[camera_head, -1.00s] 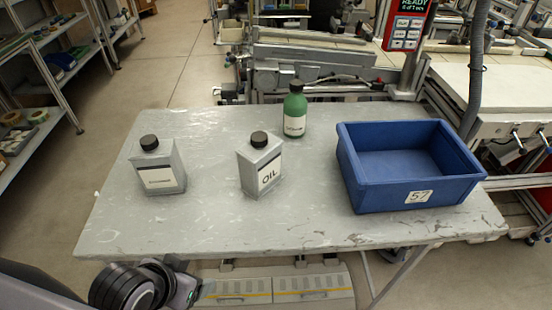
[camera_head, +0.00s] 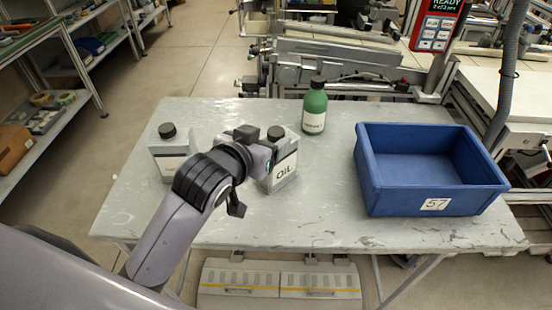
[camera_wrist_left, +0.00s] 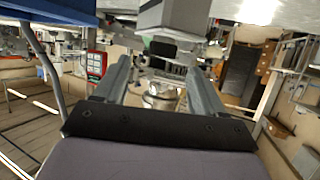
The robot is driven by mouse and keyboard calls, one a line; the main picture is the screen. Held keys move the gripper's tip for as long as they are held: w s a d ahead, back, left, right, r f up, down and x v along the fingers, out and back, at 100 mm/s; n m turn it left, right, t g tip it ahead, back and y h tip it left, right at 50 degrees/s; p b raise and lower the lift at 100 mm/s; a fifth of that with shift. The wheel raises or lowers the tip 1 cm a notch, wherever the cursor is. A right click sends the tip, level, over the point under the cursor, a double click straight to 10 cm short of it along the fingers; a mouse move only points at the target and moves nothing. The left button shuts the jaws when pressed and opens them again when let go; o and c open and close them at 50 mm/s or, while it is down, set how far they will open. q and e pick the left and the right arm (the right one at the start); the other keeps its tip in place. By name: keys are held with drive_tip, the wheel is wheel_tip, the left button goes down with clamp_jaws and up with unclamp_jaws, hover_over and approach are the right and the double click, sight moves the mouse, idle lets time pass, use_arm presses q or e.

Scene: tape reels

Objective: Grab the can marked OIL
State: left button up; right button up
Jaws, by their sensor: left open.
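The grey can marked OIL (camera_head: 284,172) stands upright on the table, with its black cap (camera_head: 275,133) on top. My left gripper (camera_head: 264,152) is at the can's left side, near its upper part, and partly covers it in the head view. In the left wrist view the gripper's two fingers (camera_wrist_left: 158,68) are apart, with nothing held between them. A grey can body (camera_wrist_left: 170,14) and its dark cap show upside down just beyond the fingertips there. Whether a finger touches the can cannot be told. My right gripper is not in view.
A second grey can (camera_head: 169,162) stands to the left, partly behind my left arm. A green bottle (camera_head: 314,110) stands behind the OIL can. A blue bin (camera_head: 432,204) marked 57 is on the right. The table's (camera_head: 330,225) front strip is clear.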

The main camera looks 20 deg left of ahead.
sight(274, 134)
use_arm(q)
drive_tip(key=shift+x, duration=2.5)
drive_tip(key=shift+a+f, duration=0.1)
drive_tip(key=shift+f, duration=0.1)
clamp_jaws()
